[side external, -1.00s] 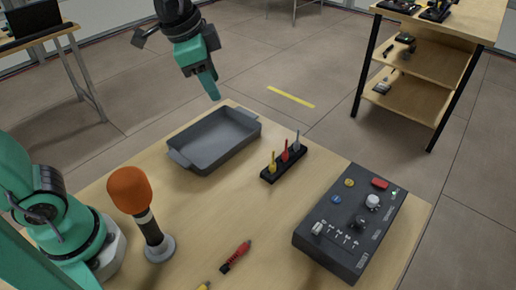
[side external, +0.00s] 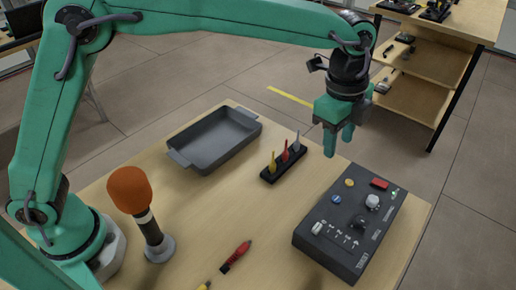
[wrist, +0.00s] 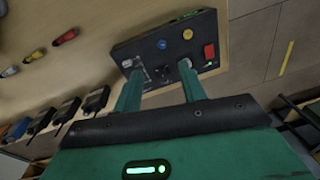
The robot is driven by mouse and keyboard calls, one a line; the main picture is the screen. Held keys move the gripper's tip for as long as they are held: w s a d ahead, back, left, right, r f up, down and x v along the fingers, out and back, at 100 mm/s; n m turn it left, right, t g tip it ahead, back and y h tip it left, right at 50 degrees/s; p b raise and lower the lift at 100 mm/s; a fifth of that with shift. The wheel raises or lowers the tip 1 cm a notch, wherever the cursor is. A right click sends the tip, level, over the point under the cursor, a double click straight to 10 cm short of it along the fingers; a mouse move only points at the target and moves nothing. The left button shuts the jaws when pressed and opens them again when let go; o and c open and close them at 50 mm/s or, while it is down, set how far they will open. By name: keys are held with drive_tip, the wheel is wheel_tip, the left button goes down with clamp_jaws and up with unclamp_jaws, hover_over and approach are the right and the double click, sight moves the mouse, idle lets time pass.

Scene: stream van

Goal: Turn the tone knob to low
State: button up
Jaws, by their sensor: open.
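A dark control box (side external: 325,255) lies on the right of the wooden table. It carries a light grey knob (side external: 373,202) and a black knob (side external: 358,222); the labels are too small to read, so I cannot tell which is the tone knob. My gripper (side external: 339,148) points down, open and empty, above the far left end of the box and apart from it. In the wrist view the box (wrist: 135,48) shows beyond the two fingers of my gripper (wrist: 160,72), which partly cover the near side of its panel.

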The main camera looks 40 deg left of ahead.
sight(360, 220)
drive_tip(key=d+f+m, duration=0.1)
drive_tip(key=d+f, duration=0.1)
drive_tip(key=d, duration=0.1)
drive_tip(key=s+d+f+m, duration=0.1)
drive_tip(key=d+f+m, duration=0.1)
drive_tip(key=d+f, duration=0.1)
drive_tip(key=d+f+m, duration=0.1)
drive_tip(key=d+f, duration=0.1)
drive_tip(key=d, duration=0.1)
drive_tip(key=shift+s+d+f+g+y, duration=0.2)
drive_tip(key=shift+d+f+g+y, duration=0.1)
drive_tip(key=shift+d+g, duration=0.1)
drive_tip(key=shift+f, duration=3.85)
clamp_jaws()
